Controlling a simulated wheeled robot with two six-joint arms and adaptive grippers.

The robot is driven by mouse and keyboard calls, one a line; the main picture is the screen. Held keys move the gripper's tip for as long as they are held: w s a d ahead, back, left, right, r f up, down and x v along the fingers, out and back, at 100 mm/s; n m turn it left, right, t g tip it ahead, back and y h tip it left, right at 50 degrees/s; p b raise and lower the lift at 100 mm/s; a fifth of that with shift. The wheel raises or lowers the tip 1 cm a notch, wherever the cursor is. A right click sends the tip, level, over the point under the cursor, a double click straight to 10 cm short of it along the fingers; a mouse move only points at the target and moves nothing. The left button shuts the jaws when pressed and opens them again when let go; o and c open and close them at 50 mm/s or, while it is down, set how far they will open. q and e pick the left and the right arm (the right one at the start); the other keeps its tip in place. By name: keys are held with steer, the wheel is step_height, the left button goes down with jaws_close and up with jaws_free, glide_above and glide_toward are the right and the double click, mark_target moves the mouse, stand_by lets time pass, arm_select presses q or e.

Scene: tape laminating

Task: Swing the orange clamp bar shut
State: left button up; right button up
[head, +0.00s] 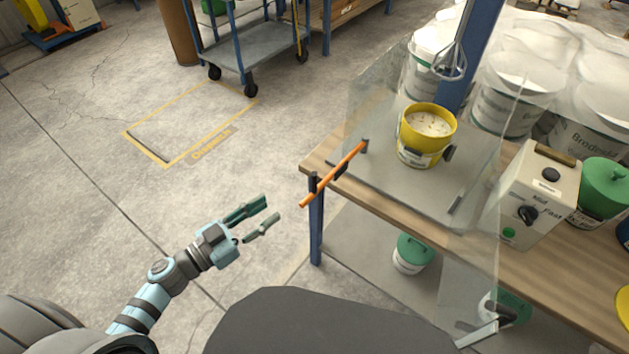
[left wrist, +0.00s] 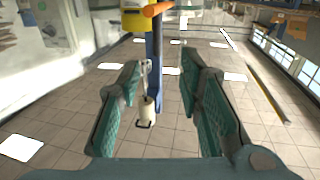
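The orange clamp bar (head: 333,176) runs slantwise over the left end of the wooden bench, by the left side of a clear-walled station. Its near end sticks out past the bench corner. A dark bracket (head: 365,146) stands at its far end and a dark post (head: 313,183) near its near end. My left gripper (head: 272,212) is open and empty, left of the bar's near end and apart from it. In the left wrist view the bar's orange end (left wrist: 158,9) shows at the top, beyond the open fingers (left wrist: 165,85). A grey finger-like part (head: 480,333), possibly my right gripper, shows at the bottom right; its state is unclear.
A yellow tub (head: 426,138) stands inside clear panels (head: 370,95) on the bench (head: 400,205). A whisk (head: 450,62) hangs above it. A control box (head: 537,195) stands to the right. A blue bench leg (head: 316,230) is below the bar. Floor left of the bench is clear.

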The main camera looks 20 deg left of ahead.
mark_target(312, 182)
arm_select(q)
steer(key=x, duration=1.4)
steer(key=shift+w+d+r+b, duration=0.1)
steer(key=shift+d+r+b, duration=0.1)
steer(key=shift+d+b, duration=0.2)
jaws_close()
